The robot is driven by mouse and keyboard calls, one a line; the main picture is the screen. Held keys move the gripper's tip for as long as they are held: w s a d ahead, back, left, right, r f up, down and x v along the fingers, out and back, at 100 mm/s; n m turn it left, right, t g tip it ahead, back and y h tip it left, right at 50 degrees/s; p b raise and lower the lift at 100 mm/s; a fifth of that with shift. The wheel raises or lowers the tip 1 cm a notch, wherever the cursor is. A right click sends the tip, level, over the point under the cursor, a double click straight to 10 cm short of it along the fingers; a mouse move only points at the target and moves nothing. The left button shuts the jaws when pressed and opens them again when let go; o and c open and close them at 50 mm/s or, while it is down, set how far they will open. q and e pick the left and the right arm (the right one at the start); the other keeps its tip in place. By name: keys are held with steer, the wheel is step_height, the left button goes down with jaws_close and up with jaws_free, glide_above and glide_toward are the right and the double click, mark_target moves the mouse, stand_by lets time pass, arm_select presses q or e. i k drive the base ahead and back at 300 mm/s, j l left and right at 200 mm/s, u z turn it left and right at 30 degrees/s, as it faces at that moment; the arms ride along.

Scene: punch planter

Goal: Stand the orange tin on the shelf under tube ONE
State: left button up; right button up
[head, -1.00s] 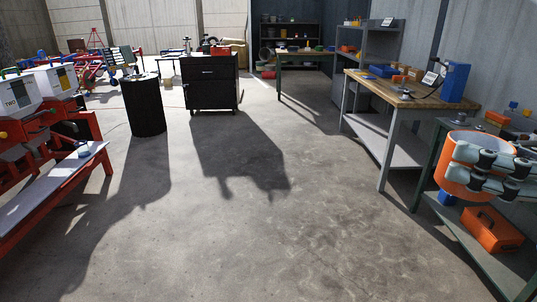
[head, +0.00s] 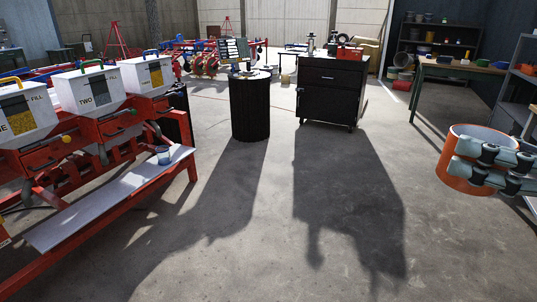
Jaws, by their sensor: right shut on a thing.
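The orange tin (head: 460,183) is at the right of the head view, upright, with its open rim up. My right gripper (head: 492,165) is shut on the tin, its grey fingers across the tin's side. The grey shelf (head: 110,200) runs along the front of the red planter frame at left. Above it stand white boxes with labels; the leftmost box (head: 22,120) reads partly "NE", the middle one (head: 88,92) "TWO". The tubes under the boxes are hard to make out. My left gripper is not in view.
A black drum (head: 249,108) and a black tool cabinet (head: 331,88) stand ahead. A workbench edge shows at far right. The concrete floor (head: 280,230) between is clear.

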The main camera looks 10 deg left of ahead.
mark_target(49, 237)
steer(key=i+j+u, duration=0.3)
steer(key=u, duration=0.15)
steer(key=i+j+u, duration=0.15)
steer(key=i+u, duration=0.55)
steer(key=u, duration=0.2)
steer(key=i+u, duration=0.35)
steer(key=u, duration=0.15)
steer(key=i+l+u, duration=0.25)
steer(key=u, duration=0.2)
steer(key=i+j+u, duration=0.25)
steer(key=i, duration=0.3)
steer(key=i+j+u, duration=0.1)
steer(key=i+u, duration=0.15)
steer(key=i, duration=0.25)
